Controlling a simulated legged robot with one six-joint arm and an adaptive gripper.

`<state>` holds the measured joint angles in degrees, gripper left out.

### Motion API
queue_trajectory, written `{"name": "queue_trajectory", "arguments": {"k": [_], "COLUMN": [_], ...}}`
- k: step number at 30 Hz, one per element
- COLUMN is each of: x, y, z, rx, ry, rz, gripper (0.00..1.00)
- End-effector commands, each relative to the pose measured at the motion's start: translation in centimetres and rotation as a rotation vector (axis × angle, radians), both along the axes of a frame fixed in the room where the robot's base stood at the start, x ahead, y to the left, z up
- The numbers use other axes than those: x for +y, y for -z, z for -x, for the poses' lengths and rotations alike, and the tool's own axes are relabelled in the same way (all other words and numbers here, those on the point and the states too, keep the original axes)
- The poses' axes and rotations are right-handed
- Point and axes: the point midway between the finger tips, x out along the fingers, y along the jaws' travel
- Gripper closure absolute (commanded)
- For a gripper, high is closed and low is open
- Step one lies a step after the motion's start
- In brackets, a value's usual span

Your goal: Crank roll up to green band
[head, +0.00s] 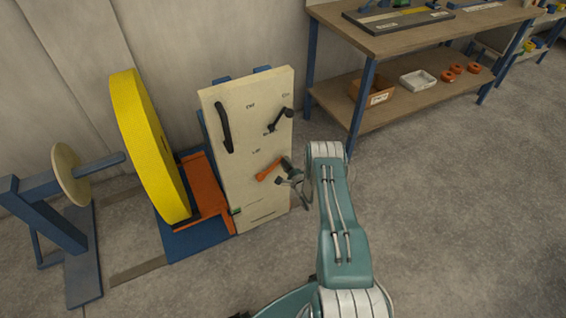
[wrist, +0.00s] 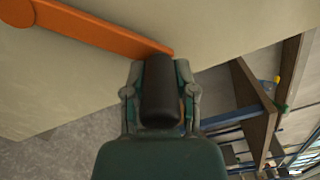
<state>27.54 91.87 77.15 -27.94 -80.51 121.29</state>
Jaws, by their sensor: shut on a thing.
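A large yellow roll (head: 147,145) stands upright at the left of a cream panel (head: 243,190). An orange crank arm (head: 268,171) sits on the panel's face, and it also shows in the wrist view (wrist: 90,27). My gripper (head: 290,172) is at the free end of this crank arm. In the wrist view, my gripper (wrist: 160,92) is shut around the crank's black handle (wrist: 158,88). No green band can be clearly made out on the roll; a small green spot (head: 236,211) shows at the panel's lower left edge.
Two black handles, one long (head: 224,127) and one short (head: 281,119), are on the panel above the crank. A workbench (head: 400,40) stands at the back right, with bins and orange rings on its shelf. A blue stand with a cream disc (head: 70,175) is at the far left. The right floor is clear.

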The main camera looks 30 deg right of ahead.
Motion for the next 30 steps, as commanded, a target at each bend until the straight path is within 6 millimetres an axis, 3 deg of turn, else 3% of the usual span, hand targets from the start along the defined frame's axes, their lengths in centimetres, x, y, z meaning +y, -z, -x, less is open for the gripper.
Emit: {"name": "queue_trajectory", "arguments": {"k": [3,19,20,21,22,30], "x": [-0.17,-0.01,0.0,0.02,0.03,-0.04], "y": [1.07,1.42,1.43,1.43,1.42,1.03], "z": [0.47,0.53,0.54,0.54,0.54,0.33], "rx": [0.02,0.024,0.024,0.024,0.024,0.013], "ry": [0.005,-0.001,-0.001,-0.002,-0.002,-0.002], "rz": [-0.004,-0.003,-0.003,-0.003,-0.003,0.0], "gripper": [1.0,1.0,0.55,0.37,0.29,0.29]}}
